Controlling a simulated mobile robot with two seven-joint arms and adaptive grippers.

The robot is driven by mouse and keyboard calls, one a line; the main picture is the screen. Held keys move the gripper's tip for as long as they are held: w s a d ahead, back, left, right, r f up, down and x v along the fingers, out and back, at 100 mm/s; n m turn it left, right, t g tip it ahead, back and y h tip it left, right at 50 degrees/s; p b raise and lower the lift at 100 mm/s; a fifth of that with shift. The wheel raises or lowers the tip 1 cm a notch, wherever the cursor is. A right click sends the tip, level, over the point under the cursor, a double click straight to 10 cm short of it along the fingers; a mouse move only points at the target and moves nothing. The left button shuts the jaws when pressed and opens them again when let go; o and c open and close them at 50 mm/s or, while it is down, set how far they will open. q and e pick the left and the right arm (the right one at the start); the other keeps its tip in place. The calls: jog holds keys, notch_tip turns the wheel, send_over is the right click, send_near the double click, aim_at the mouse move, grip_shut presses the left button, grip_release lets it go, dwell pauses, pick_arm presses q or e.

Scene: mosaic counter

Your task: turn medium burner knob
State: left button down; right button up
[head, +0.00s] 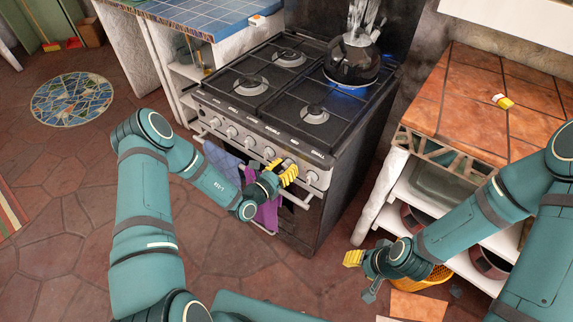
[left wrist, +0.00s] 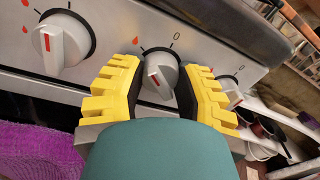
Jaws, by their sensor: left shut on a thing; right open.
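The black stove (head: 318,88) has a row of pale knobs on its silver front panel. My left gripper (head: 288,173) is at the right part of this row, shut on the second knob from the right. In the left wrist view the gripped knob (left wrist: 160,70) sits between the yellow fingers, its red line tilted. Another knob (left wrist: 62,42) is to the left, and one (left wrist: 231,96) to the right is partly hidden by a finger. I cannot read the knob labels with certainty. My right gripper (head: 362,263) is open and empty, low in front of the right counter.
A dark kettle (head: 352,62) stands on the back right burner, with blue flame beneath it. Blue and purple towels (head: 266,214) hang on the oven handle below my left gripper. A tiled counter (head: 470,105) with shelves stands to the right. A yellow basket (head: 437,278) is near my right gripper.

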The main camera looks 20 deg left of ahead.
pick_arm(q)
jog(key=m+p, duration=0.1)
jog(key=m, duration=0.1)
jog(key=shift+r+m+p, duration=0.25)
jog(key=shift+m+p, duration=0.15)
jog(key=m+p, duration=0.2)
jog(key=m, duration=0.2)
jog(key=shift+w+m+y+p, duration=0.1)
jog(key=shift+m+y+p, duration=0.3)
jog(key=shift+m+p, duration=0.75)
jog(key=shift+m, duration=0.35)
jog(key=c, duration=0.5)
grip_release()
jog(key=shift+c, duration=0.2)
jog(key=shift+f, duration=0.1)
